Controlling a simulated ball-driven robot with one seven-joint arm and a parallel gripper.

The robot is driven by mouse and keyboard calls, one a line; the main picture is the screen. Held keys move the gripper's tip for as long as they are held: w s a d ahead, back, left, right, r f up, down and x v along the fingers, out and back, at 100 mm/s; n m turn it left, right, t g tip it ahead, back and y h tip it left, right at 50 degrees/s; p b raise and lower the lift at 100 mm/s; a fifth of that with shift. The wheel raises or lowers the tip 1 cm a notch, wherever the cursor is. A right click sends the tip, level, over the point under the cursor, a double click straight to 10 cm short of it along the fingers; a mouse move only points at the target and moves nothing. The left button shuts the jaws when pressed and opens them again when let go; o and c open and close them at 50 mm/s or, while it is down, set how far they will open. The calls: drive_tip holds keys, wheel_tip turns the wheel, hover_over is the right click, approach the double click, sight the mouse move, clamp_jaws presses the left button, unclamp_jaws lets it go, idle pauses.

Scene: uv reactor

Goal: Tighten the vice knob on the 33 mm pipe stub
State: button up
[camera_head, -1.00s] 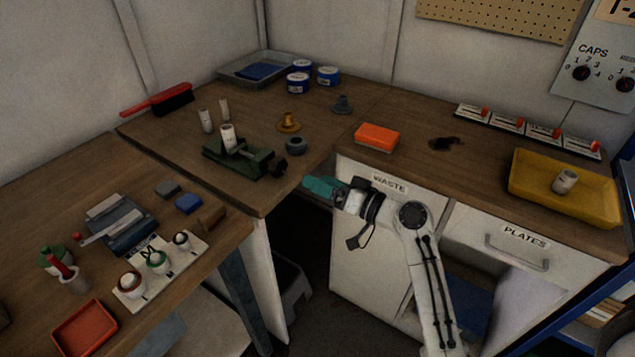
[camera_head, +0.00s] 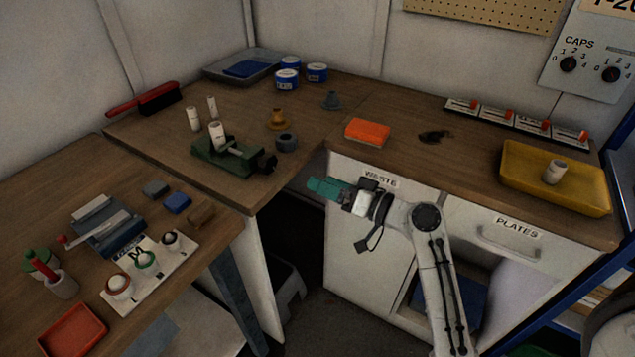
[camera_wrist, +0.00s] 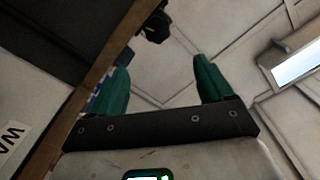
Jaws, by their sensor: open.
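The green vice (camera_head: 218,158) stands near the front edge of the back bench, left of centre in the head view. A pale pipe stub (camera_head: 217,136) stands upright in it. The dark vice knob (camera_head: 268,163) is at its right end, by the bench edge. My gripper (camera_head: 309,187) has teal jaws and is right of and below the knob in the head view, apart from it. In the wrist view its jaws (camera_wrist: 162,78) are open with nothing between them. A dark knob (camera_wrist: 155,27) shows beyond them at the bench edge.
Two more pale stubs (camera_head: 194,119) stand behind the vice. A dark grey ring (camera_head: 286,142) and a brass-coloured part (camera_head: 277,119) are close to its right. An orange block (camera_head: 368,132) lies on the right bench, whose cabinet front (camera_head: 350,220) is beside my arm.

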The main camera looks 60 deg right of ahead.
drive_tip(key=s+b, duration=0.1)
drive_tip(key=s, duration=0.6)
drive_tip(key=shift+s, duration=0.25)
drive_tip(key=shift+d, duration=0.15)
